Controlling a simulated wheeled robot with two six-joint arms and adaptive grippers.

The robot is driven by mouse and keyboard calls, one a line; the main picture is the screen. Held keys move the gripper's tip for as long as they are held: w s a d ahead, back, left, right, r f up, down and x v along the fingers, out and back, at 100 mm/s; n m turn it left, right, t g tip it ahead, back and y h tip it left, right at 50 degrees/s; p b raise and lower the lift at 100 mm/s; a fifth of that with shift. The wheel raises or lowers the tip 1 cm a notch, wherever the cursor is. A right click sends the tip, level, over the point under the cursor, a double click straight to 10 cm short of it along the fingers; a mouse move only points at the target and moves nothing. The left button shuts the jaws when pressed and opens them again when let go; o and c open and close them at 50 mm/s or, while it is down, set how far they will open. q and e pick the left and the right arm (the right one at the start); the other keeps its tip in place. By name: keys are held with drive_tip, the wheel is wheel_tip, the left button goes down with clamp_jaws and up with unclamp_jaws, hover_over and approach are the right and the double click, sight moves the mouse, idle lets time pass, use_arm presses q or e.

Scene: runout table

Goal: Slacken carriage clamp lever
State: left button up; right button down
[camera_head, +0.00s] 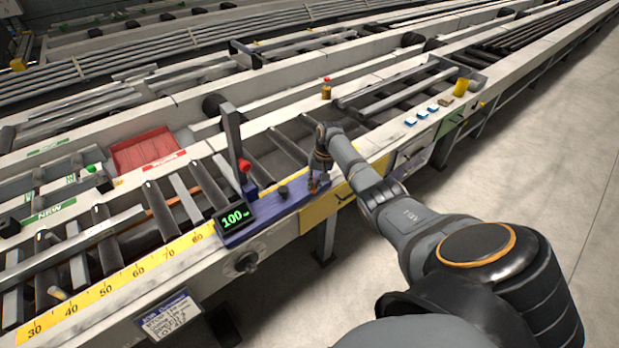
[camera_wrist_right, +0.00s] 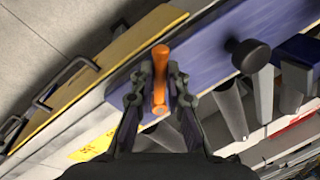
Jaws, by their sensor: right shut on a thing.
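The purple carriage (camera_head: 275,212) sits across the front rail of the runout table, beside the yellow scale. The orange clamp lever (camera_wrist_right: 160,62) stands at the carriage's end in the right wrist view; in the head view only a little of its orange shows under my gripper. My right gripper (camera_head: 317,178) reaches down to that end of the carriage. Its two fingers are shut on the lever, one on each side, in the right wrist view (camera_wrist_right: 159,84). My left gripper is in neither view.
A green "100" display (camera_head: 235,217), a red-topped post (camera_head: 245,170) and a black knob (camera_head: 283,191) are on or beside the carriage. A yellow panel (camera_head: 326,203) lies right of it. Open floor lies to the right.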

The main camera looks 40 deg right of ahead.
drive_tip(key=shift+s+d+f+n+b, duration=0.15)
drive_tip(key=shift+d+n+b, duration=0.2)
drive_tip(key=shift+n, duration=0.25)
drive_tip(key=shift+s+d+f+n+b, duration=0.1)
drive_tip(key=shift+d+n+b, duration=0.15)
drive_tip(key=shift+n+b, duration=0.25)
drive_tip(key=shift+s+d+r+n+g+b, duration=0.1)
drive_tip(key=shift+d+n+g+b, duration=0.15)
drive_tip(key=shift+n, duration=0.3)
drive_tip(key=shift+d+r+n+g+b, duration=0.1)
drive_tip(key=shift+d+n+g+b, duration=0.1)
drive_tip(key=shift+n+b, duration=0.25)
drive_tip(key=shift+d, duration=0.1)
drive_tip(key=c, duration=1.3)
unclamp_jaws()
drive_tip(key=shift+c, duration=0.2)
